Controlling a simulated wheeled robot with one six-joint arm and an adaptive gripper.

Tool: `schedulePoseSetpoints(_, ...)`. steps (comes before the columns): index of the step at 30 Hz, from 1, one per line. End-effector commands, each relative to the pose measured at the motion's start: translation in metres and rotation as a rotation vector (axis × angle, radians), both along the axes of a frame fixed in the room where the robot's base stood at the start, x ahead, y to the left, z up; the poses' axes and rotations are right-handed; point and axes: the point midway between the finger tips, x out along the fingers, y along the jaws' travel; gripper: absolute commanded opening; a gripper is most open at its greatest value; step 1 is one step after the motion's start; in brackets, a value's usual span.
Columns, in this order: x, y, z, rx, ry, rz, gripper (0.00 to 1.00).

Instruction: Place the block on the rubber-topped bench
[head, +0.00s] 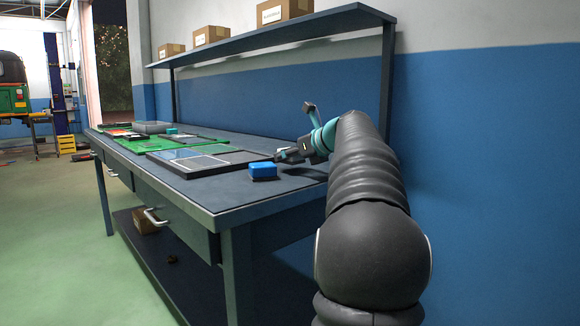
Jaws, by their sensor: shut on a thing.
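The blue block (263,171) is at the near right part of the rubber-topped bench (222,196), close to the dark tray's right corner. My gripper (280,157) reaches in from the right and is shut on the block at its upper right side. The fingertips are small and dark, so their exact hold is hard to see. The block looks level and at or just above the dark bench top; I cannot tell if it touches it.
A dark framed tray with pale panels (205,160) lies left of the block. Green mats (150,146), a grey bin (152,127) and a small teal block (171,131) lie farther back. An overhead shelf (290,30) holds several cartons. Bare bench top shows in front.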

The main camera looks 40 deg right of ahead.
Motion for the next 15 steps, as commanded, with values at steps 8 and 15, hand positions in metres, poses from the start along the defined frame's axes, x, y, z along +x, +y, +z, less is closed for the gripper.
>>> schedulePoseSetpoints(8,0.0,0.0,-0.02,0.001,-0.001,-0.001,0.18)
schedulePoseSetpoints(15,0.0,0.0,-0.023,0.001,-0.001,0.0,0.18)
